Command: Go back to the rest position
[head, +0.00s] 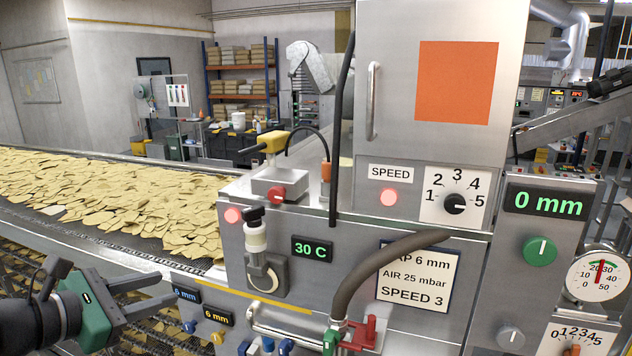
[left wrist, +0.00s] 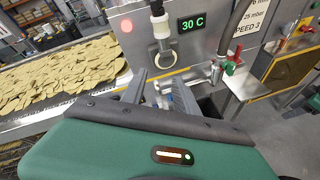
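My left gripper (head: 150,291) is at the lower left of the head view, with its green body and two grey fingers pointing right. Its fingers are apart with nothing visible between them. In the left wrist view the fingers (left wrist: 158,92) point at the lower front of the grey machine. The machine panel (head: 300,215) bears a 30 C display (head: 312,249), a speed dial (head: 456,203) with numbers 1 to 5, and a white-and-black valve (head: 257,238).
A conveyor (head: 75,225) full of yellow chips runs along the left. A dark hose (head: 375,268) and a metal handrail (head: 285,325) stick out from the machine front. A notice (head: 418,283) reads SPEED 3. A gauge (head: 599,275) is at the right.

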